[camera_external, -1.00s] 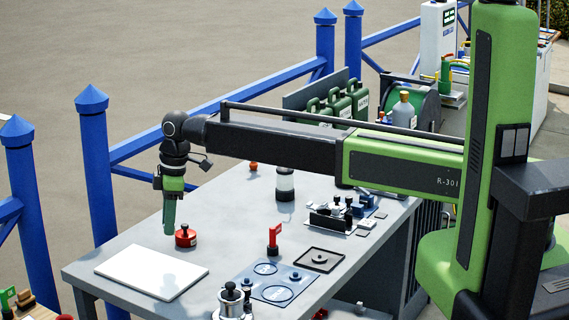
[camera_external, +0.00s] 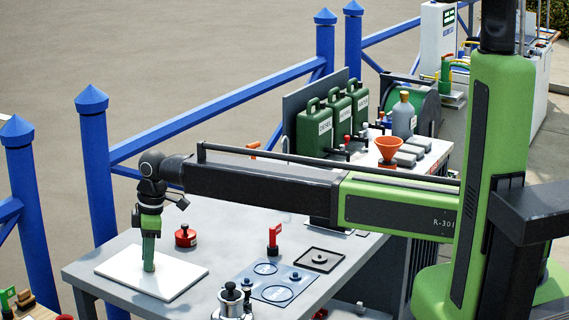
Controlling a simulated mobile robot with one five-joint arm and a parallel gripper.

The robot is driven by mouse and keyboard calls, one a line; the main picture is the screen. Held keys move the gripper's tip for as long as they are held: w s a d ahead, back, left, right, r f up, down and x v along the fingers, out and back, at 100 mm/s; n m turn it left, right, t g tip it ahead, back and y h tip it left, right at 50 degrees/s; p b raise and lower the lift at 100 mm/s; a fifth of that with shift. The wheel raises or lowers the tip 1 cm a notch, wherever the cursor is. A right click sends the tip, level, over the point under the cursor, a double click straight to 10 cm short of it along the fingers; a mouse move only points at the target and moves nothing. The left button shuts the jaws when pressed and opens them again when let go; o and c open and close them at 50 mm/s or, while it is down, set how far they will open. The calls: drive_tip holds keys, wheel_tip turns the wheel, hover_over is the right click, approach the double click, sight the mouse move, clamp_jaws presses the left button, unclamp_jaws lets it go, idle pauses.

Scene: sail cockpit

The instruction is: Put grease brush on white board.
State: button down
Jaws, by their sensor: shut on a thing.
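The white board (camera_external: 183,277) lies flat on the grey table near its left front corner. My gripper (camera_external: 150,236) points down above the board and is shut on the grease brush (camera_external: 148,256), a green upright piece. The brush's lower end is over the middle of the board. It looks at or very close to the board's surface, but I cannot tell whether it touches. The gripper's fingers are small and hard to make out.
A red round pot (camera_external: 186,238) stands just behind the board. To the right are a red-flagged stand (camera_external: 273,240), a blue mat with circles (camera_external: 272,284) and a dark square tray (camera_external: 318,260). Green canisters (camera_external: 315,127) and an orange funnel (camera_external: 388,148) stand farther back.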

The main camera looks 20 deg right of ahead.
drive_tip(key=shift+f, duration=0.25)
drive_tip(key=c, duration=1.1)
unclamp_jaws()
drive_tip(key=shift+r, duration=0.1)
drive_tip(key=shift+r, duration=0.1)
drive_tip(key=r+p, duration=0.4)
drive_tip(key=d+r+p, duration=0.1)
drive_tip(key=r+p, duration=0.7)
drive_tip(key=shift+d, duration=0.4)
